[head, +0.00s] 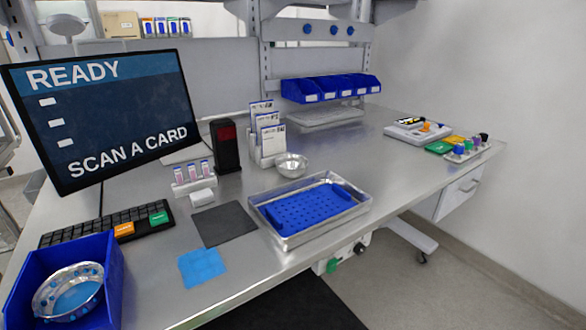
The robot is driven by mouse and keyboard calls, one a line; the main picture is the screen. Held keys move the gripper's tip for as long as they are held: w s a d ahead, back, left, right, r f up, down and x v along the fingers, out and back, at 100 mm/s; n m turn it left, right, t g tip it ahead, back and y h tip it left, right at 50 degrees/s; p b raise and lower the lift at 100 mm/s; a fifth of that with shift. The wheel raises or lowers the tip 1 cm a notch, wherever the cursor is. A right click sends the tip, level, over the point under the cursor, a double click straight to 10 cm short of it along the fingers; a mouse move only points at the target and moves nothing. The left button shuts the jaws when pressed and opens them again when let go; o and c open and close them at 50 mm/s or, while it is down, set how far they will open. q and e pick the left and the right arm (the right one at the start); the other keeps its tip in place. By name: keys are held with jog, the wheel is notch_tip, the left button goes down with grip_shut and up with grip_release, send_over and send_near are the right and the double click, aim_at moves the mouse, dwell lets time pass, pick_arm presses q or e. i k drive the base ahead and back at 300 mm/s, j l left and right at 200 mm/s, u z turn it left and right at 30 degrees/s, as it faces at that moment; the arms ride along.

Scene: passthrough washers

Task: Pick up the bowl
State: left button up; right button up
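A small round metal bowl (291,165) stands upright on the steel bench, just behind the metal tray and in front of the card rack. A second round metal vessel (43,303), with blue spots around its wall and a blue bottom, sits inside a blue bin (112,275) at the near left corner. Neither gripper shows in the head view, and nothing is seen touching either vessel.
A metal tray with a blue perforated insert (318,207) lies in front of the small bowl. A black scanner-like box (225,146), a card rack (267,140) and a vial rack (192,182) stand to its left. The bench to its right (370,150) is clear.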

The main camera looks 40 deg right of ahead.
aim_at(292, 166)
jog(key=k+l, duration=0.1)
jog(key=l, duration=0.45)
jog(key=k+l, duration=0.1)
jog(key=l, duration=1)
jog(key=k+l, duration=0.15)
jog(key=l, duration=0.4)
